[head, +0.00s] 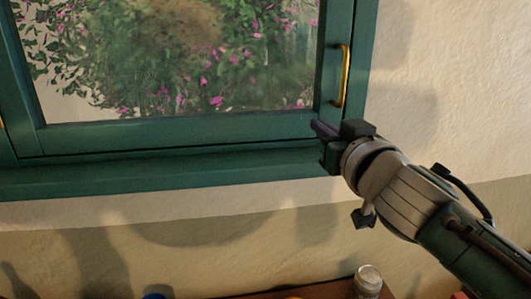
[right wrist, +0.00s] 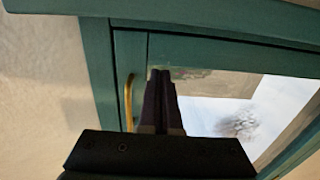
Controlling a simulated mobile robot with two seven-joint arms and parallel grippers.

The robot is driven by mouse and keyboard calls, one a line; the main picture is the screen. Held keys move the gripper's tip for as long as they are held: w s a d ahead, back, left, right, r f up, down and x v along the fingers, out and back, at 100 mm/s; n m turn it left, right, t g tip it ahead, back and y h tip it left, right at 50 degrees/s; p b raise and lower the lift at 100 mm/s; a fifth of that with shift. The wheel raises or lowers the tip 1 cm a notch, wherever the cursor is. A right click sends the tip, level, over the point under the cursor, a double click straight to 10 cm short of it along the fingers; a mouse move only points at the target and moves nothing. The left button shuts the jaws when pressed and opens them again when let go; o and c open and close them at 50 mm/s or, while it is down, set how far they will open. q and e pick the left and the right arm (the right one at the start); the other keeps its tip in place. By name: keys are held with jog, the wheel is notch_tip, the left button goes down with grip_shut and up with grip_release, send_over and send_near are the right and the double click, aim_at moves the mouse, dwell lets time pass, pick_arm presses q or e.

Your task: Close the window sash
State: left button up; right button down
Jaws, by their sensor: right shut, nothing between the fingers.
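The green window sash (head: 175,133) fills the upper left of the head view, with foliage and pink flowers behind its glass. A brass handle (head: 343,76) stands upright on the sash's right side. My right gripper (head: 316,127) is at the sash's lower right corner, below and left of the handle, shut and empty. In the right wrist view, its fingers (right wrist: 160,78) point at the sash (right wrist: 131,60), beside the brass handle (right wrist: 129,102). I cannot tell whether the fingers touch the sash. My left gripper is not in view.
The green window frame and sill (head: 170,181) run below the sash. A pale plaster wall (head: 450,80) is clear to the right. Below, a brown surface (head: 330,291) holds a jar with a grey lid (head: 368,279) and a partly seen blue item (head: 154,296).

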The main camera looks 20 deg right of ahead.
jog(key=s+a+f+n+g+y, duration=0.1)
jog(key=s+a+f+g, duration=0.3)
jog(key=s, duration=0.6)
jog(key=s+a+f+n+g+y+b, duration=0.1)
jog(key=s+f+g, duration=0.4)
jog(key=s, duration=0.5)
jog(key=s+a+f+n+g+y, duration=0.1)
jog(key=s+a+f+n+g, duration=0.25)
jog(key=s, duration=0.65)
notch_tip(320, 180, up, 21)
jog(key=s+m+g+p, duration=0.1)
jog(key=p, duration=2.2)
jog(key=shift+a+r+y, duration=0.2)
jog(key=shift+y, duration=0.1)
jog(key=shift+g, duration=0.25)
